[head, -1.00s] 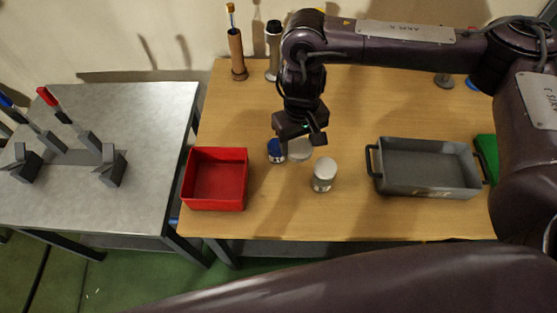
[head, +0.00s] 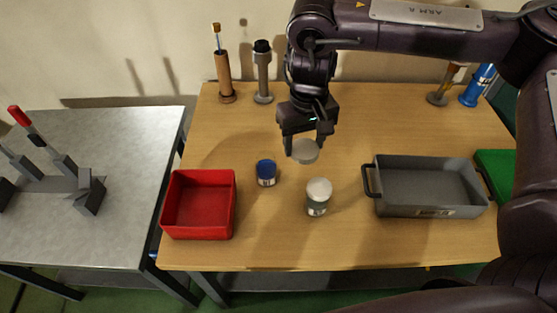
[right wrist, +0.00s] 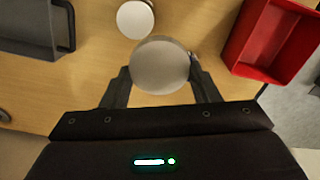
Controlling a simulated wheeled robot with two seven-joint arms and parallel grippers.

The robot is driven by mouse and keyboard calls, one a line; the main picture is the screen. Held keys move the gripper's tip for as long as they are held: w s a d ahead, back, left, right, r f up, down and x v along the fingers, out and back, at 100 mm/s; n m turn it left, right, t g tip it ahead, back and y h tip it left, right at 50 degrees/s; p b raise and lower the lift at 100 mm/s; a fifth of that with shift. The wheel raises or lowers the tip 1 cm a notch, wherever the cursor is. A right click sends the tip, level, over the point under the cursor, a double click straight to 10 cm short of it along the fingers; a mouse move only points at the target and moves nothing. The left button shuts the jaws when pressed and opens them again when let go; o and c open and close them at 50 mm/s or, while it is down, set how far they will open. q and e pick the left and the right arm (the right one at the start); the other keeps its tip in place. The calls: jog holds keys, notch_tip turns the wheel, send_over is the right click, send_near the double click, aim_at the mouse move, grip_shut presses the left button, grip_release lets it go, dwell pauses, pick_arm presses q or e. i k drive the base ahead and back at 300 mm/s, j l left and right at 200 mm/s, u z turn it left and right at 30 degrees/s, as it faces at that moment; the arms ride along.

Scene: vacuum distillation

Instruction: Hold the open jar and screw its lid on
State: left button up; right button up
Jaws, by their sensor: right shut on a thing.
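My right gripper (head: 305,145) is shut on a pale grey round lid (head: 305,152) and holds it above the table. In the right wrist view the lid (right wrist: 160,65) sits between the two fingers (right wrist: 160,88). A jar with a white round top and a clear, labelled body (head: 318,197) stands upright on the table, in front of the held lid and apart from it. Its white top also shows in the right wrist view (right wrist: 135,19). A small blue-topped jar (head: 266,173) stands to the left. I cannot tell which jar is open. My left gripper is out of view.
A red bin (head: 198,232) is at the front left and a grey handled tray (head: 430,211) at the right of the wooden table (head: 270,245). Stands (head: 263,75) line the back. A green item (head: 497,165) lies at the right edge. The front middle is clear.

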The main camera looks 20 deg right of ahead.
aim_at(266, 165)
jog(key=l+u, duration=0.15)
jog(key=l, duration=0.25)
jog(key=k+l+u, duration=0.15)
jog(key=l, duration=0.25)
jog(key=l+u, duration=0.2)
jog(key=l, duration=0.2)
jog(key=k+l+u, duration=0.15)
jog(key=l, duration=0.25)
